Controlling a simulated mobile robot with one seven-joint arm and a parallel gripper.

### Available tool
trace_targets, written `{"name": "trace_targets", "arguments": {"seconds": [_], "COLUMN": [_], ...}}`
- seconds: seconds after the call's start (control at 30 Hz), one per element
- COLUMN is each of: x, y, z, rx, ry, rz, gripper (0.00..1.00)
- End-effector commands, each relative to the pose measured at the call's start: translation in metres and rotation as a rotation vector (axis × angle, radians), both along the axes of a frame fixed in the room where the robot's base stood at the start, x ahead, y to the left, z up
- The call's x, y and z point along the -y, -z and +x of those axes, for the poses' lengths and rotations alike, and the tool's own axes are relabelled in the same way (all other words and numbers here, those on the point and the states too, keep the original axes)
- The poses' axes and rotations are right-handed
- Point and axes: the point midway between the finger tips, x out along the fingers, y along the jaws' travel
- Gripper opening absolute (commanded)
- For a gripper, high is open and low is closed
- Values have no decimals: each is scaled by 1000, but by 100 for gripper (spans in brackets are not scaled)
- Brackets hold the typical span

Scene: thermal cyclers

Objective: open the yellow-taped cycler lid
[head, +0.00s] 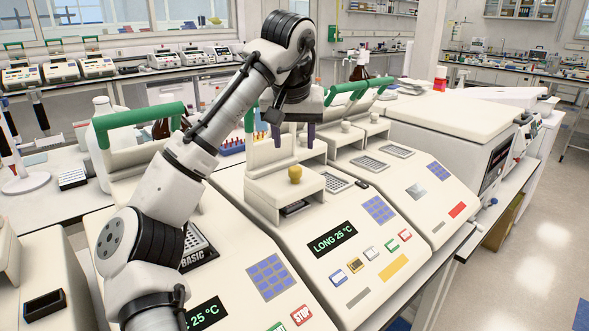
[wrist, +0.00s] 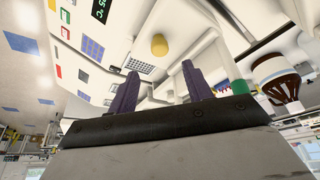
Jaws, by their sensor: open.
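The yellow-taped cycler (head: 333,265) stands in the middle of the head view, with a yellow strip (head: 394,268) on its front and a display reading LONG 25 °C. Its pale lid (head: 262,188) appears down, with a dark slot under its front edge. A yellow knob (head: 295,174) stands on the lid; it also shows in the wrist view (wrist: 159,45). My gripper (head: 294,138) is open and empty, its purple fingers above the knob and apart from it. In the wrist view my gripper (wrist: 158,86) has the knob beyond the gap between its fingertips.
A cycler with a red strip (head: 457,210) adjoins on the right, and a BASIC cycler (head: 245,310) on the left, partly behind my arm. Green handles (head: 345,88) rise behind. A brown bottle (head: 359,68) stands at the back. Free floor lies at the right.

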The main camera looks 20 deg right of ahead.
Motion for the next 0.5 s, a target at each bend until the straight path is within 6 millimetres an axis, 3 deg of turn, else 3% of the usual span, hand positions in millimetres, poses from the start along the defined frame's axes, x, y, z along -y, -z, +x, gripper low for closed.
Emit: {"name": "trace_targets", "arguments": {"seconds": [0.2,0.5], "x": [8,15], "y": [43,82], "z": [15,30], "rx": [-5,-2], "ry": [4,2], "rz": [-2,-2], "gripper": [50,50]}}
